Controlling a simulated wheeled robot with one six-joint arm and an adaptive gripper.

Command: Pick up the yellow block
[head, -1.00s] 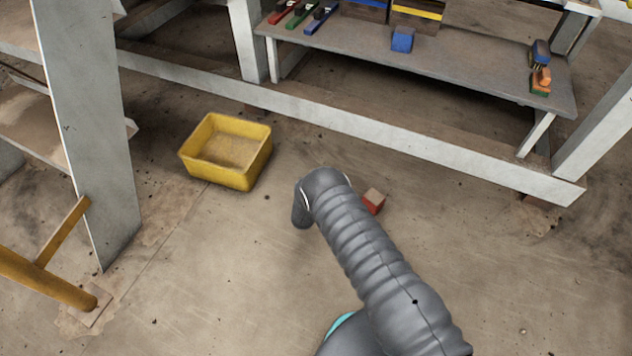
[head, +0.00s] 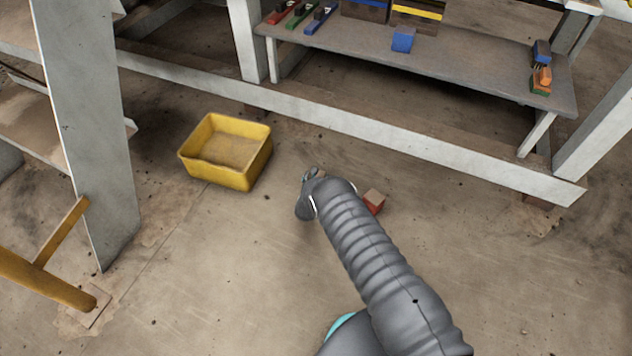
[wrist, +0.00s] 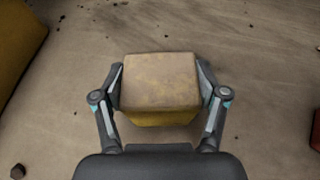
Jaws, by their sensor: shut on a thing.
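The yellow block (wrist: 160,117) shows in the wrist view, with a worn, tan-looking top and a yellow side. My gripper (wrist: 160,84) is shut on it, one finger against its left side and one against its right. I cannot tell whether the block is clear of the floor. In the head view my gripper (head: 309,176) is partly seen at the end of my grey arm, and the block is hidden there.
A yellow bin (head: 227,178) stands on the floor to the left of my gripper. A red block (head: 374,203) lies on the floor just right of my arm. A low bench (head: 470,75) with a blue block (head: 402,39) stands behind. A white post (head: 85,130) is at left.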

